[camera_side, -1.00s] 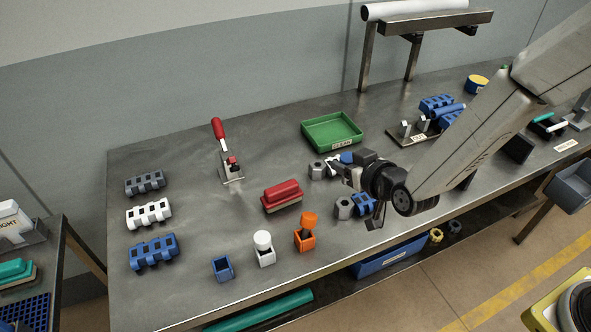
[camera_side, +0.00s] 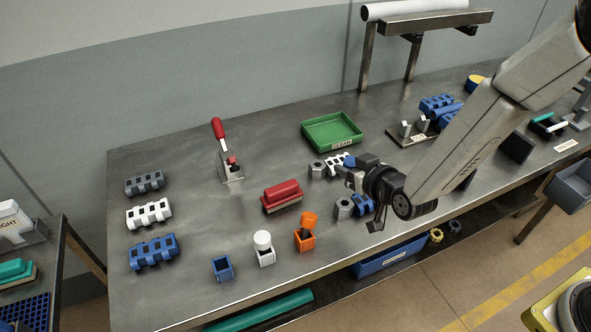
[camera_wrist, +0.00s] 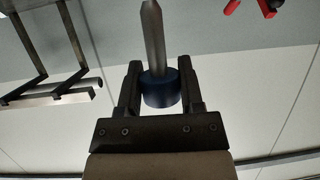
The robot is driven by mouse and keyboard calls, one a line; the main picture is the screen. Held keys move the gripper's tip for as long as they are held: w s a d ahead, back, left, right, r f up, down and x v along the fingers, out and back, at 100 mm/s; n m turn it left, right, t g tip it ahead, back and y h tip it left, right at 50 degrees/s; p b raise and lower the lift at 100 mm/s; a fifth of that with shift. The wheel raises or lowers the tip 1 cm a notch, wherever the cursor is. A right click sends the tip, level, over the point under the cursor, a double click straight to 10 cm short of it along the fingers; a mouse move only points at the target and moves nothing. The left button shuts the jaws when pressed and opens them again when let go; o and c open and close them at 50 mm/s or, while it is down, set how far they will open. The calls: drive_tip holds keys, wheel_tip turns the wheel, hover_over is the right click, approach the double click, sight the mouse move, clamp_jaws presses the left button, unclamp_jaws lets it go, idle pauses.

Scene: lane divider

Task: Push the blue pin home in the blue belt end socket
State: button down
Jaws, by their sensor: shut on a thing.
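My gripper (camera_wrist: 160,72) is shut on the blue pin (camera_wrist: 162,93). In the wrist view, its blue head sits between the fingers and its grey shaft points away, up the picture. A blue belt piece (camera_side: 153,252) lies at the table's left. Another blue belt piece (camera_side: 362,205) lies below the gripper, partly hidden. I cannot tell which holds the socket. A small open blue holder (camera_side: 222,268) stands at the front.
A white holder with a white-headed pin (camera_side: 263,240) and an orange-headed pin (camera_side: 310,220) in an orange holder stand near the front edge. A red-topped brush (camera_side: 282,195), a red-handled clamp (camera_side: 228,160) and a green tray (camera_side: 332,132) stand further back. A white belt piece (camera_side: 338,163) is behind the gripper.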

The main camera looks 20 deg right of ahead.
drive_tip(key=shift+f, duration=2.15)
drive_tip(key=shift+f, duration=2.05)
idle(0.6)
drive_tip(key=shift+r, duration=0.3)
drive_tip(key=shift+r, duration=0.8)
drive_tip(key=shift+r, duration=0.65)
drive_tip(key=shift+f, duration=0.25)
idle(1.2)
